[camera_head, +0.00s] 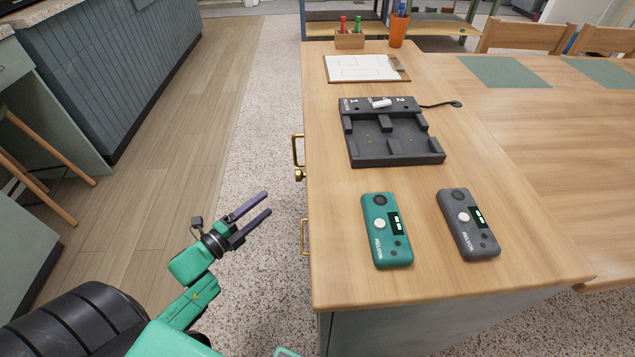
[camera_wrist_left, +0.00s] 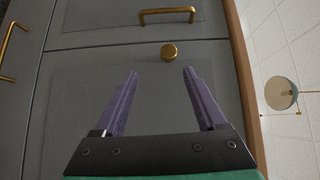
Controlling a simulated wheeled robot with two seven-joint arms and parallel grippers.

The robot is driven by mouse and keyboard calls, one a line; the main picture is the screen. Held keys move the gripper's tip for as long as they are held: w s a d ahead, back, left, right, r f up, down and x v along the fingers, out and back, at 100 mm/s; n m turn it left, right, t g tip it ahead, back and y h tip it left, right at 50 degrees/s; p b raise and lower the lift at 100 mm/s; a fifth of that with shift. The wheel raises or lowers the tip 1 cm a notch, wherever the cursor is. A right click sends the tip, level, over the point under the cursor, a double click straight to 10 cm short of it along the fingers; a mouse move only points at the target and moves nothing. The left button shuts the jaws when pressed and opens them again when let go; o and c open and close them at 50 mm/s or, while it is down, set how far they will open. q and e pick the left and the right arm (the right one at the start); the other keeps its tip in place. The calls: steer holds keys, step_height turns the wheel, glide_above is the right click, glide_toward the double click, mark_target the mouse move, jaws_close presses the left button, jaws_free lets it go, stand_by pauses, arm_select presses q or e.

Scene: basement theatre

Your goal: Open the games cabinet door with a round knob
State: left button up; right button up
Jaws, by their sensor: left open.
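The round brass knob (camera_wrist_left: 169,52) sits near one edge of a grey cabinet door (camera_wrist_left: 80,105) in the left wrist view. In the head view the knob (camera_head: 299,175) shows on the cabinet's left side, just under the wooden top. My left gripper (camera_head: 267,203) is open and empty, to the left of the cabinet and apart from it. In the wrist view its two purple fingers (camera_wrist_left: 160,72) point toward the door, with the knob just beyond the tips and roughly between them. The door looks shut. My right gripper is not in view.
Brass bar handles (camera_wrist_left: 167,14) are on neighbouring panels, one close to the knob. The wooden top (camera_head: 325,230) holds a green handset (camera_head: 386,230), a grey handset (camera_head: 468,224), a black dock (camera_head: 390,150) and a clipboard (camera_head: 362,68). Floor (camera_head: 250,130) left of the cabinet is clear.

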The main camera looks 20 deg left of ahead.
mark_target(298, 176)
arm_select(q)
steer(key=x, duration=0.4)
steer(key=r+b+x, duration=0.1)
steer(key=x, duration=0.9)
steer(key=shift+s+d+r, duration=0.1)
steer(key=shift+d+r, duration=0.2)
steer(key=shift+r, duration=0.05)
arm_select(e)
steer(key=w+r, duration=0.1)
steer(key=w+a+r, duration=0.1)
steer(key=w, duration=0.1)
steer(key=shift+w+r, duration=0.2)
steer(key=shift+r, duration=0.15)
arm_select(q)
steer(key=shift+c, duration=0.2)
jaws_close()
